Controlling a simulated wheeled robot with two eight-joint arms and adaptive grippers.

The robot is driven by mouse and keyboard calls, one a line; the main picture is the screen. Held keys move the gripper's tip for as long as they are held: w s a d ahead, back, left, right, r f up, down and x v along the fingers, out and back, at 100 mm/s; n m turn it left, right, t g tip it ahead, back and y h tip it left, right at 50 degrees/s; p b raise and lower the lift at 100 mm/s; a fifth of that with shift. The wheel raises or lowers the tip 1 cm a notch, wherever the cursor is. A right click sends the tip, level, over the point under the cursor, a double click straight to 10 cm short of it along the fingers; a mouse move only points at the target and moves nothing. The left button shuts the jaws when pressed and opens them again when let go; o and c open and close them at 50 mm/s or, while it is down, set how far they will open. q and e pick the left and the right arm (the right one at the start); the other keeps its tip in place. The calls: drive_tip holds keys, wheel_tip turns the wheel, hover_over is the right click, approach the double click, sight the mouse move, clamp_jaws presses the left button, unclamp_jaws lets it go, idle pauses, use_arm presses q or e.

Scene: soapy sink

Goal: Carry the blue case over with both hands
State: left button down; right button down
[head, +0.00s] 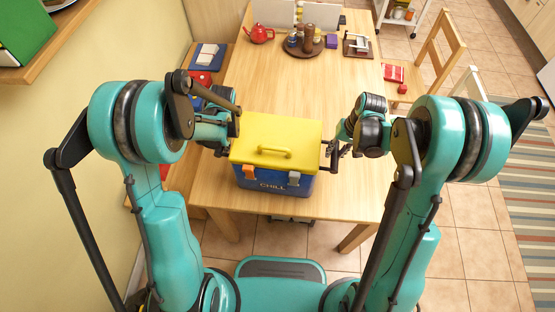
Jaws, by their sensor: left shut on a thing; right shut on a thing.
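The blue case (270,184) has a yellow lid with a yellow handle, an orange latch and a grey latch, and the word CHILL on its front. It is at the near end of the wooden table; I cannot tell whether it touches the top. My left gripper (229,146) is at the case's left side, shut on it, with its fingertips partly hidden by the arm and lid. My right gripper (329,155) is shut on the case at its right side, with dark fingers against the side near the lid's edge.
The wooden table (345,90) is clear beyond the case. A round brown tray (318,47) with jars, a red teapot (258,34) and a napkin holder (357,44) stand at its far end. A wooden chair (437,60) is at the right and a bench (212,58) at the left.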

use_arm(q)
drive_tip(key=shift+r, duration=0.1)
use_arm(e)
drive_tip(key=shift+r, duration=0.1)
